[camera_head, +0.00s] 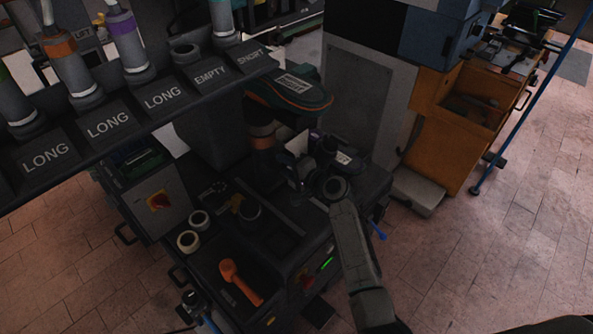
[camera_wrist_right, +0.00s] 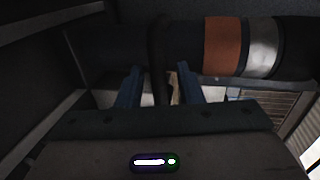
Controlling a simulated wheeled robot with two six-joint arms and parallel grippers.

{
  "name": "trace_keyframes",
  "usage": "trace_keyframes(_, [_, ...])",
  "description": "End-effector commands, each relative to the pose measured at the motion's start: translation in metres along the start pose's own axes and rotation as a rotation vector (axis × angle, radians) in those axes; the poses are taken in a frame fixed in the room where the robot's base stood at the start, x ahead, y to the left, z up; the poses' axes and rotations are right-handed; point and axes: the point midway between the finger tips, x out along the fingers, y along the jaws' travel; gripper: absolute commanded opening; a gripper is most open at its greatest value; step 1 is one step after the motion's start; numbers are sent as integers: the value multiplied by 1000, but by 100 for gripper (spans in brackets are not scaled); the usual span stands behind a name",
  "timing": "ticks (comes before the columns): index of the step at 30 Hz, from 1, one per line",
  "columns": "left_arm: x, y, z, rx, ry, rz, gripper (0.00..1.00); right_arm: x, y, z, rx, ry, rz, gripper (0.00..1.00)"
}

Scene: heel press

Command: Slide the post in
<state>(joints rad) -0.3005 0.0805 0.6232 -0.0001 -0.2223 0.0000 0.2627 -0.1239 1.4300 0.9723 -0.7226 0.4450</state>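A post (camera_head: 262,140) with an orange-brown band stands below the dark shoe-shaped form (camera_head: 290,88) of the press. In the right wrist view the post (camera_wrist_right: 222,47) lies across the picture as a dark cylinder with an orange and a silver band. My right gripper (camera_head: 292,174) is beside the post in the head view. In the right wrist view its two blue-grey fingers (camera_wrist_right: 160,80) are apart and point at the post's dark part, with nothing clearly between them. Whether they touch it I cannot tell. My left gripper is not seen.
A rack labelled LONG, EMPTY and SHORT (camera_head: 125,115) holds several posts at the upper left; the EMPTY slot has only a ring. An orange cabinet (camera_head: 455,115) stands at the right.

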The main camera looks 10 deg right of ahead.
Motion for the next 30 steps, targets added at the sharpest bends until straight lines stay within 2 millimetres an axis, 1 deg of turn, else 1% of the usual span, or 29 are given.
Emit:
trace_keyframes(9, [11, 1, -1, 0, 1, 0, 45, -60, 2, 0, -4, 1, 1, 33])
trace_keyframes(12, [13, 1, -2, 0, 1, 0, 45, -76, 2, 0, -3, 1, 0, 33])
trace_keyframes(15, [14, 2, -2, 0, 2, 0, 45, -87, 1, 0, -2, 1, 0, 33])
trace_keyframes(20, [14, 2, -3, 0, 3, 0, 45, -94, 0, 0, -2, -1, 0, 33])
trace_keyframes(30, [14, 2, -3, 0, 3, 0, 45, -94, -1, 0, -1, -1, 0, 33])
